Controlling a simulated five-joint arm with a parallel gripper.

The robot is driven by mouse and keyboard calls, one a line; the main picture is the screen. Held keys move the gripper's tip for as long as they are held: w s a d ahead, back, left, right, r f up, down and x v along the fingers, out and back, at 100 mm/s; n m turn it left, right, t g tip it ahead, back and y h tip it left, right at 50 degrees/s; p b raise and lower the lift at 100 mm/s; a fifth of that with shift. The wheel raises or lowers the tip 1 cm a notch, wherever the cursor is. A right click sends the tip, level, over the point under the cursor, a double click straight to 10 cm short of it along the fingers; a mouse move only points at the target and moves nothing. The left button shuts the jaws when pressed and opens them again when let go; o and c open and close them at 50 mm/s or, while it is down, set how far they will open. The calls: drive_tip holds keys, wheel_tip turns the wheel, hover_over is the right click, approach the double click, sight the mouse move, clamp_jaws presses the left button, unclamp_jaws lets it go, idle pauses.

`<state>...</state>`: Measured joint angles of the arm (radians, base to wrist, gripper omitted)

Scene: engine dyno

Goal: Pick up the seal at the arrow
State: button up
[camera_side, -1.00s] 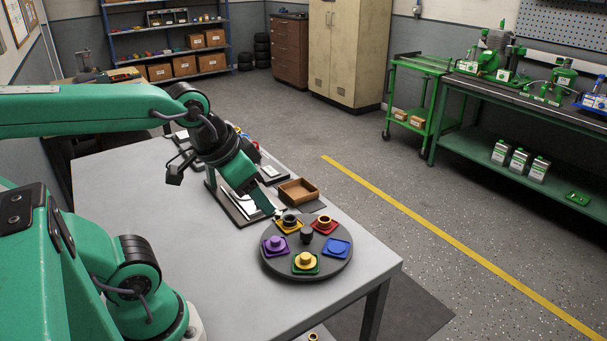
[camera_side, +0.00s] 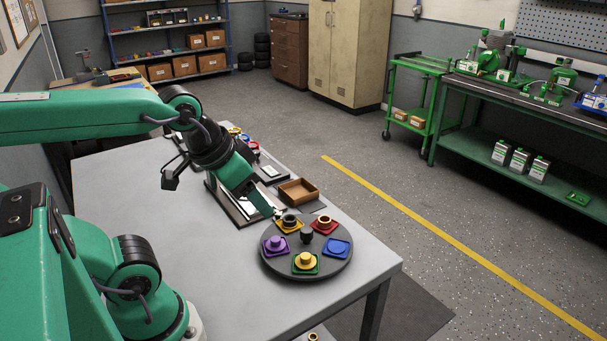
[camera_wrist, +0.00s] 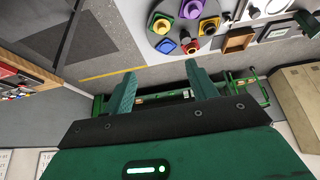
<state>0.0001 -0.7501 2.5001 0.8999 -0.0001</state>
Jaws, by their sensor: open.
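A dark round turntable (camera_side: 284,271) stands on the grey table. It carries several seals on coloured pads: a black one (camera_side: 289,219) on yellow, a brass-coloured one (camera_side: 324,221) on red, a blue one (camera_side: 337,246), a yellow one (camera_side: 305,259) on green and a purple one (camera_side: 275,243). I cannot make out the arrow clearly. My gripper (camera_side: 273,211) points down at the turntable's far-left edge, close to the black seal in the picture. In the wrist view my gripper (camera_wrist: 160,80) has its fingers apart with nothing between them. The turntable lies above them, including the black seal (camera_wrist: 209,27).
A wooden tray (camera_side: 298,192) stands behind the turntable. A flat stand (camera_side: 235,205) lies left of it, with more coloured rings (camera_side: 238,134) farther back. The table's front left is clear. A green cart (camera_side: 412,100) and workbench (camera_side: 510,130) stand well away.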

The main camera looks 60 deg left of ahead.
drive_tip(key=w+a+f+g, duration=0.3)
drive_tip(key=w+a, duration=0.3)
drive_tip(key=w, duration=0.4)
drive_tip(key=w+a+f+m+g, duration=0.1)
drive_tip(key=w+a+f+g, duration=0.2)
drive_tip(key=w+a+f, duration=0.55)
drive_tip(key=shift+s+a+f, duration=0.1)
drive_tip(key=shift+s+f, duration=0.3)
drive_tip(key=shift+f, duration=1.2)
drive_tip(key=shift+s+f, duration=0.35)
drive_tip(key=shift+f, duration=1.2)
drive_tip(key=shift+s+a+f, duration=0.1)
drive_tip(key=shift+s+f, duration=0.3)
drive_tip(key=shift+f, duration=1.2)
drive_tip(key=c, duration=1)
